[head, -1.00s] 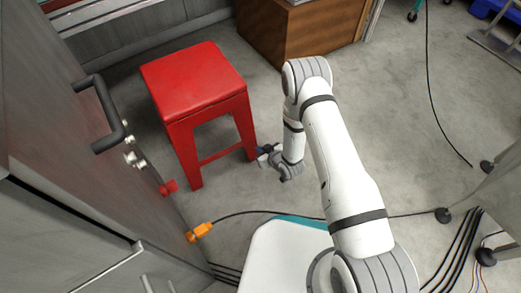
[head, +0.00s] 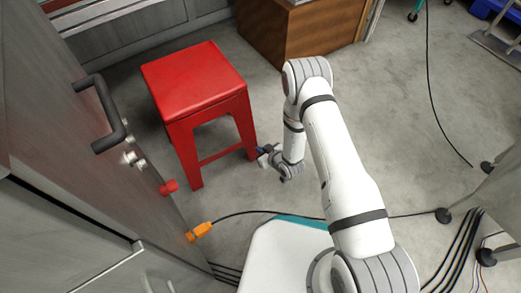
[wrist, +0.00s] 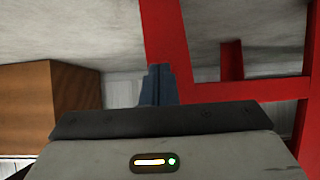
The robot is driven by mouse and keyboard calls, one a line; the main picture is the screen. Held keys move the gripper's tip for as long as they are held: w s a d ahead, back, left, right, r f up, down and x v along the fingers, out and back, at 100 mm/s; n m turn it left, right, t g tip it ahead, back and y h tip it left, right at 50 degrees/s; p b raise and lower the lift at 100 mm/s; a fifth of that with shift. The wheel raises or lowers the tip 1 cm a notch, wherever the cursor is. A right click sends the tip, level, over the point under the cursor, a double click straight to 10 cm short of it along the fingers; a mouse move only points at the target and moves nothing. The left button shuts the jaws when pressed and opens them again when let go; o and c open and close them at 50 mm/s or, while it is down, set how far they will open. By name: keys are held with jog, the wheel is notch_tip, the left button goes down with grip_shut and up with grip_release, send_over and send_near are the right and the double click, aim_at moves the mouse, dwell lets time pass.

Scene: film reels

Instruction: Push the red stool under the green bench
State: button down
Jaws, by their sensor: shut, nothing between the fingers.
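The red stool (head: 194,82) stands upright on the concrete floor, left of my arm in the head view. In the wrist view a red leg (wrist: 165,40) and a crossbar (wrist: 245,90) of it fill the right half. My gripper (head: 263,156) is low near the floor, beside the stool's near right leg. Its fingers (wrist: 158,84) are shut and empty, and they overlap the leg in the wrist view; I cannot tell whether they touch it. I see no green bench in either view.
A brown wooden box (head: 300,30) stands behind the stool to the right. A grey door with a black handle (head: 102,112) is at left. Open floor (head: 395,120) is at right.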

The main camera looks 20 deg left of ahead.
aim_at(253, 139)
jog(key=shift+w+a, duration=3.6)
jog(key=shift+a, duration=1.2)
jog(key=s+d+p, duration=0.1)
jog(key=s+d+r+p, duration=0.1)
jog(key=d, duration=0.1)
jog(key=s+d+r+p, duration=0.1)
jog(key=d, duration=0.1)
jog(key=shift+s+p, duration=0.3)
jog(key=shift+s+d, duration=0.3)
jog(key=shift+d, duration=0.05)
